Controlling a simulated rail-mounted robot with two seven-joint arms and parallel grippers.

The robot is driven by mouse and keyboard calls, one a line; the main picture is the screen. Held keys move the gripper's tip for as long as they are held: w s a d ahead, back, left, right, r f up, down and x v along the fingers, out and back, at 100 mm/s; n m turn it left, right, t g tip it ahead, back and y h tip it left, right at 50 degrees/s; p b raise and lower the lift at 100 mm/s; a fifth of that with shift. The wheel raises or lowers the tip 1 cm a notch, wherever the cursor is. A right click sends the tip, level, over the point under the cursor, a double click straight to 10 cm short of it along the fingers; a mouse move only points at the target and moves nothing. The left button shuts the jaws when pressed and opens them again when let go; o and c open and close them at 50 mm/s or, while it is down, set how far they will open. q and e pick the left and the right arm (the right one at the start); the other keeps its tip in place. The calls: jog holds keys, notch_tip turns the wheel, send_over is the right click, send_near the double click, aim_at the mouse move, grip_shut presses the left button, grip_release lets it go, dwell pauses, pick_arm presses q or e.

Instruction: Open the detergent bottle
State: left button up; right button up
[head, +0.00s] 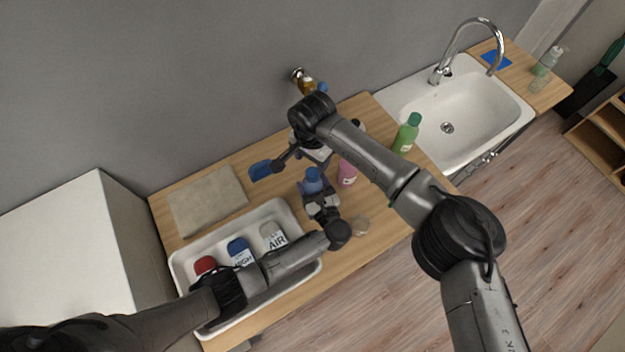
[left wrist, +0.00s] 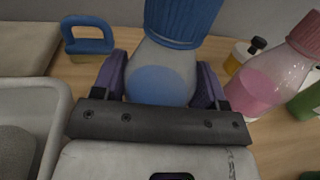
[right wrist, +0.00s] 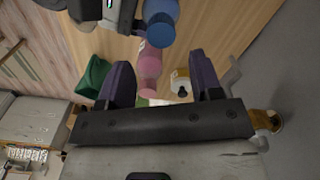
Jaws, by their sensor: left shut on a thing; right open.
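The detergent bottle, taken to be the one with the blue cap (head: 313,180), stands on the wooden counter. In the left wrist view its ribbed blue cap (left wrist: 183,18) sits on a clear body (left wrist: 160,80) with a blue patch. My left gripper (head: 322,200) is shut on the body below the cap; its purple fingers (left wrist: 163,85) lie on either side. My right gripper (head: 303,165) is open and empty, close behind the bottle in the head view. In the right wrist view the blue cap (right wrist: 162,24) lies beyond its fingers (right wrist: 162,72), apart from them.
A pink bottle (head: 347,172) stands close right of the held bottle, with a green bottle (head: 407,133) beyond. A white tray (head: 178,262) holds several containers. A folded cloth (head: 207,200), a blue-handled object (head: 260,170) and the sink (head: 478,110) are nearby.

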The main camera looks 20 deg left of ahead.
jog(key=s+a+g+y, duration=0.3)
jog(key=s+a+g, duration=0.15)
jog(key=s, duration=0.25)
jog(key=s+a+r+m+g+y, duration=0.2)
jog(key=a+r+m+y, duration=0.3)
jog(key=a+r+y, duration=0.35)
jog(key=w+a+r+m+t+y, duration=0.1)
jog(key=w+r+m+t+y, duration=0.45)
jog(key=m, duration=0.65)
jog(key=w+a+r+m+t+y, duration=0.2)
jog(key=w+r+m+t, duration=0.45)
jog(key=m, duration=0.55)
jog(key=w+d+f+m+t+h, duration=0.3)
jog(key=w+f+m+t+h, duration=0.3)
jog(key=m, duration=0.7)
jog(key=m+g+h, duration=1.1)
jog(key=m+h, duration=0.1)
jog(key=m, duration=1)
send_over(313, 172)
jog(key=a, duration=0.1)
jog(key=f, duration=1.4)
jog(key=shift+w, duration=0.2)
jog(key=shift+s+d+m+g+h, duration=0.25)
jog(key=shift+d+m+h, duration=0.25)
jog(key=shift+m, duration=0.6)
jog(key=shift+f+m, duration=0.1)
jog(key=shift+m, duration=0.4)
jog(key=shift+f, duration=3.95)
